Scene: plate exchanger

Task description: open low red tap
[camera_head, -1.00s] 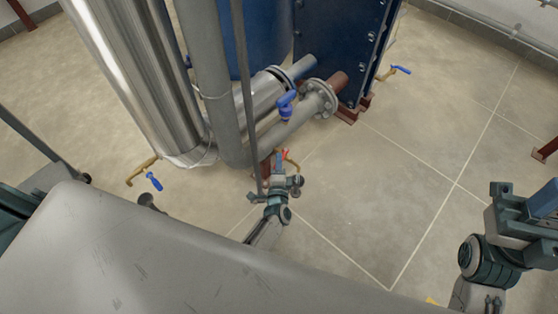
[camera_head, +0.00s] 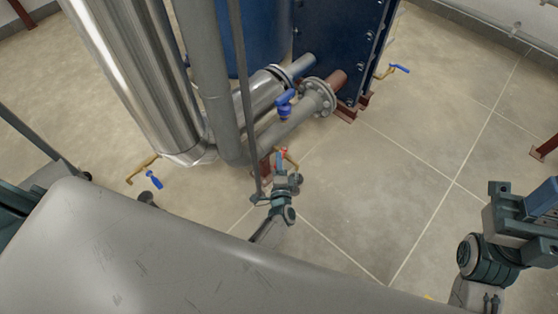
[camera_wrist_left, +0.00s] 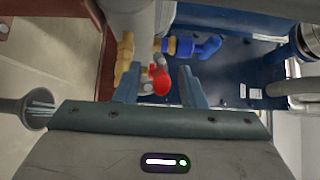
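The low red tap (camera_head: 283,154) is a small red handle on a brass fitting near the floor, below the grey pipes in the head view. In the left wrist view the red handle (camera_wrist_left: 160,81) sits between the two fingers of my left gripper (camera_wrist_left: 160,88), with gaps visible on both sides. The brass fitting (camera_wrist_left: 125,55) is just beyond it. My left gripper (camera_head: 281,165) also shows in the head view, pointing at the tap and partly covering it. My right gripper (camera_head: 523,205) is at the right edge, away from the tap; its fingers are unclear.
A blue-handled valve (camera_head: 285,105) sits on the grey pipe above the tap. Another blue-handled tap (camera_head: 153,180) is at left, and one more (camera_head: 399,69) at right. A thin grey upright (camera_head: 247,110) stands close beside my left gripper.

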